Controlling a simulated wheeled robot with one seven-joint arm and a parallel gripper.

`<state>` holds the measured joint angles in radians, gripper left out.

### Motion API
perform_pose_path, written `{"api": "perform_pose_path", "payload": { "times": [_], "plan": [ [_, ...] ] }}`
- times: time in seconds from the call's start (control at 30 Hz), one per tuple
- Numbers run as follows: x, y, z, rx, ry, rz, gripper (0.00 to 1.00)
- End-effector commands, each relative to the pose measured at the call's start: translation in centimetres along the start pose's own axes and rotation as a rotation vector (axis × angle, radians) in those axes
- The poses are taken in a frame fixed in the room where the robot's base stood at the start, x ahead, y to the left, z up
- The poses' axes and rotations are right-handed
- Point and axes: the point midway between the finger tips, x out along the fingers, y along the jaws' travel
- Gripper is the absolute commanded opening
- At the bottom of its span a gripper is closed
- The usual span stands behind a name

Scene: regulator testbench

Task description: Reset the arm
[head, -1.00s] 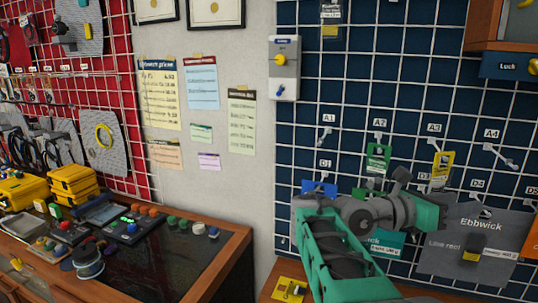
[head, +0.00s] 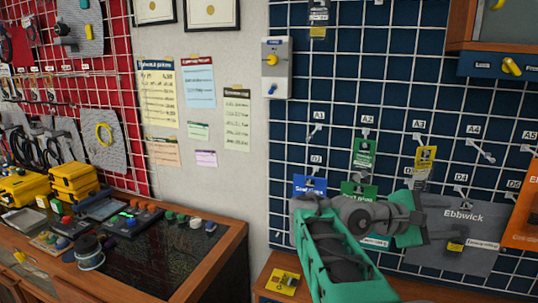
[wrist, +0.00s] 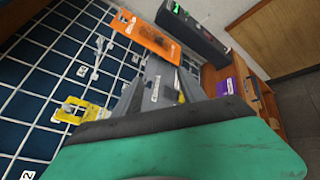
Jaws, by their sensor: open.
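My arm, with teal and grey links, rises from the bottom of the head view and bends right at a grey joint. My gripper (head: 447,224) is at its far end, in front of the grey Ebbwick packet (head: 484,236). The gripper is small and dark against that packet there. It is open, and I see nothing held. In the wrist view a large teal part of mine with a dark edge fills the bottom and hides the view behind it.
The blue wall grid (head: 395,60) holds a blue card (head: 310,186), green cards (head: 364,153), a yellow card (head: 425,162) and an orange packet (head: 523,215). A wooden bench (head: 232,248) with yellow cases stands left.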

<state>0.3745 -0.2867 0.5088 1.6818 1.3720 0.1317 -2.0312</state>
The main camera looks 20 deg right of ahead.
Motion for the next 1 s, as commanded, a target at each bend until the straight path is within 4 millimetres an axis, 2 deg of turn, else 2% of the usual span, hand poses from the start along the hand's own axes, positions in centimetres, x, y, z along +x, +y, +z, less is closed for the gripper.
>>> {"api": "perform_pose_path", "payload": {
  "times": [0.13, 0.27, 0.3, 0.37, 0.4, 0.47, 0.5, 0.57, 0.6, 0.7, 0.77, 0.8, 0.87, 0.9, 1.0],
  "plan": [
    [-0.3, -2.7, -6.6, 0.396, 0.172, -0.118, 0.48],
    [-2.6, -7.0, -13.9, 0.751, 0.321, -0.353, 0.48],
    [-3.8, -8.6, -15.9, 0.847, 0.351, -0.448, 0.48],
    [-6.2, -11.2, -18.7, 0.974, 0.381, -0.608, 0.48],
    [-8.3, -13.2, -20.3, 1.042, 0.390, -0.726, 0.48],
    [-12.3, -16.1, -22.2, 1.102, 0.396, -0.906, 0.48],
    [-15.2, -18.1, -22.9, 1.108, 0.398, -1.011, 0.48],
    [-19.5, -20.7, -23.4, 1.069, 0.413, -1.137, 0.48],
    [-22.4, -22.3, -23.3, 1.007, 0.446, -1.195, 0.48],
    [-29.1, -25.7, -22.2, 0.785, 0.610, -1.251, 0.48],
    [-32.6, -26.4, -21.2, 0.701, 0.744, -1.231, 0.48],
    [-34.3, -25.8, -20.3, 0.691, 0.819, -1.201, 0.48],
    [-36.1, -24.3, -19.6, 0.685, 0.897, -1.172, 0.48],
    [-37.0, -24.1, -19.4, 0.670, 0.928, -1.160, 0.48],
    [-37.9, -24.4, -19.4, 0.641, 0.948, -1.152, 0.48]
  ]
}}
